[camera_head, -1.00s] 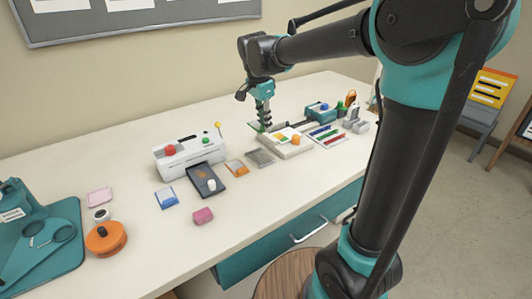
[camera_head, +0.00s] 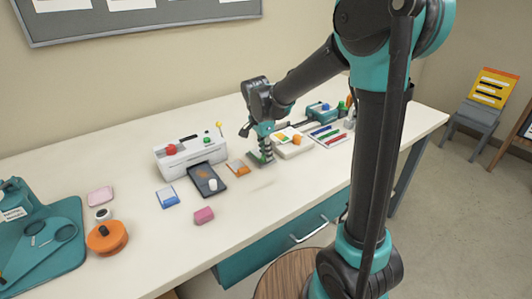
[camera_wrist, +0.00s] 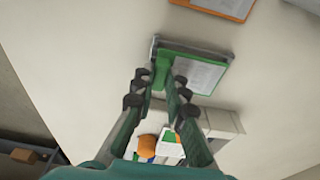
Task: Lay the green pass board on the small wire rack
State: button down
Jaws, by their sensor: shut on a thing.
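My gripper (camera_head: 263,157) is low over the desk, right of the orange-edged card. In the wrist view its fingers (camera_wrist: 162,79) are shut on the near green edge of the green pass board (camera_wrist: 200,73), which has a pale grey face. The board lies roughly flat over the small wire rack, whose grey edge (camera_wrist: 156,41) shows just past the board's far and left sides. Most of the rack is hidden under the board. I cannot tell whether the board touches the rack.
The white laminator (camera_head: 190,156) and a dark tray (camera_head: 207,181) stand to the left. A white box with an orange knob (camera_head: 296,140) is close on the right. A pink block (camera_head: 204,215) lies in front. The desk front by the gripper is clear.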

jog(key=c, duration=1.5)
grip_release()
jog(key=shift+f, duration=0.1)
jog(key=shift+c, duration=0.2)
notch_tip(320, 180, up, 12)
jog(key=s+a, duration=0.1)
jog(key=shift+a, duration=0.25)
